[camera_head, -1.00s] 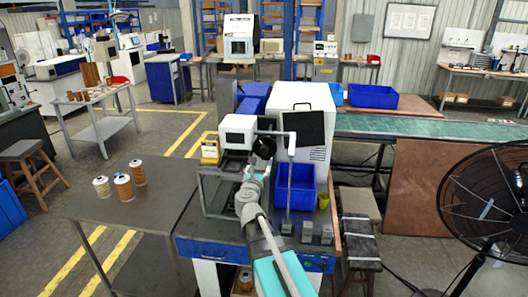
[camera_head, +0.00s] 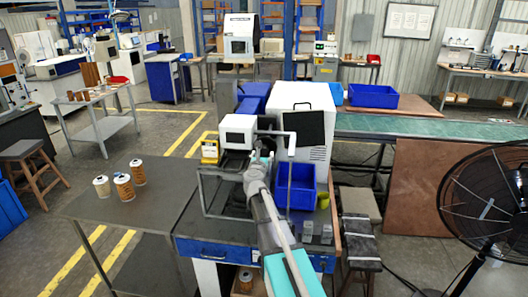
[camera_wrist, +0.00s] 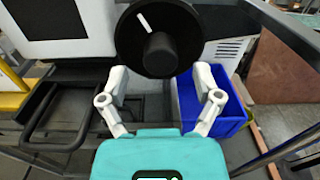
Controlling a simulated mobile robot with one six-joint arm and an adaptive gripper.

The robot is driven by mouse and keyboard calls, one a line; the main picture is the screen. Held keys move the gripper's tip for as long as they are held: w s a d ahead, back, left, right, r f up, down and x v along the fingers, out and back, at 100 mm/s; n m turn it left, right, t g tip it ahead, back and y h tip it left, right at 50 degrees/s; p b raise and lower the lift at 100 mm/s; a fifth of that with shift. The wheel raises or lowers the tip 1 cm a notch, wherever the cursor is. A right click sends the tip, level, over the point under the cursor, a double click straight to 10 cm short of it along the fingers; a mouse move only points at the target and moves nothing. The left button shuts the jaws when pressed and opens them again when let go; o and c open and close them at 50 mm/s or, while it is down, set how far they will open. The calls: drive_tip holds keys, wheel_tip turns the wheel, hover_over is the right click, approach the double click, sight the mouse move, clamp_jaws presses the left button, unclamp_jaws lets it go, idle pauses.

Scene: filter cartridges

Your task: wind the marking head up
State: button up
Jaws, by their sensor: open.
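The marking head (camera_head: 238,131) appears to be the white box with a dark screen on the middle bench; part of it shows at the upper left of the wrist view (camera_wrist: 62,25). A round black handwheel (camera_wrist: 133,42) with a white line and a protruding central hub is beside it, at the top middle of the wrist view. My gripper (camera_wrist: 160,78) is open, with its two pale fingers spread left and right of the hub, just below it in the picture. I cannot tell whether they touch the wheel. In the head view my wrist covers much of the wheel.
A blue bin (camera_head: 302,187) stands right of my arm, with a pale upright post (camera_head: 291,172) close by. A white cabinet (camera_head: 318,97) is behind. Several small grey blocks lie at the bench front. Filter cartridges (camera_head: 123,187) stand on the left table. A black fan (camera_head: 490,205) is at right.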

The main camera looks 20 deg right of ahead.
sight(264, 151)
drive_tip(key=shift+x, duration=1.65)
clamp_jaws()
